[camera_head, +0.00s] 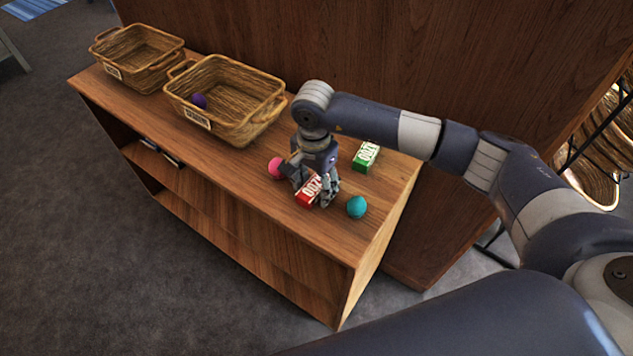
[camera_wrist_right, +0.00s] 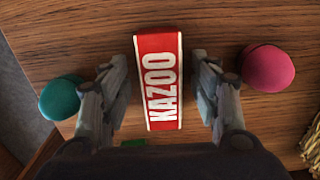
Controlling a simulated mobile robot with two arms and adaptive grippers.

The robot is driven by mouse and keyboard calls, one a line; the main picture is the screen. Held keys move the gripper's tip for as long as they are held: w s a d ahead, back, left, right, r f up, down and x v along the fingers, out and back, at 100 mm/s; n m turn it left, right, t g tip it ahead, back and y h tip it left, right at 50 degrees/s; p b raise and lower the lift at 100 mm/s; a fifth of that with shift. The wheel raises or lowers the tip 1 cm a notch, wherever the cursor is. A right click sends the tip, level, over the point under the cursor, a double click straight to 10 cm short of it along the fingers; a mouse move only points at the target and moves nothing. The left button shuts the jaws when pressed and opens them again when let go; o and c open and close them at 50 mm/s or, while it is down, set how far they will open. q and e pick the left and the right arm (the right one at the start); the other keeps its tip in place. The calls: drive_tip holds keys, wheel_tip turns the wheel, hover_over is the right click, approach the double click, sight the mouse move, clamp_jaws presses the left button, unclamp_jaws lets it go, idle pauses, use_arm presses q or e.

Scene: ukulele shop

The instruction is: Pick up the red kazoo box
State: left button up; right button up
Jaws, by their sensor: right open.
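The red kazoo box (camera_head: 309,191) lies on the wooden shelf top in the head view, partly hidden by my right gripper (camera_head: 315,190). In the right wrist view the red kazoo box (camera_wrist_right: 158,80) shows its white KAZOO lettering and lies between the two fingers of my right gripper (camera_wrist_right: 160,88). The right gripper is open, pointing down over the box, with a finger on each side and a visible gap to each finger. My left gripper is not in view.
A teal ball (camera_head: 356,207) and a pink ball (camera_head: 277,168) lie close on either side of the gripper. A green kazoo box (camera_head: 365,156) lies behind. A wicker basket (camera_head: 262,126) holding a purple ball (camera_head: 199,101) and another basket (camera_head: 163,63) stand left on the shelf (camera_head: 234,178).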

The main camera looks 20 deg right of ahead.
drive_tip(key=shift+f, duration=0.15)
drive_tip(key=shift+w, duration=0.1)
drive_tip(key=shift+c, duration=0.6)
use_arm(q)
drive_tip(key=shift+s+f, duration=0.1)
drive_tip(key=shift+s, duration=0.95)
use_arm(e)
drive_tip(key=c, duration=0.9)
drive_tip(key=shift+o, duration=0.2)
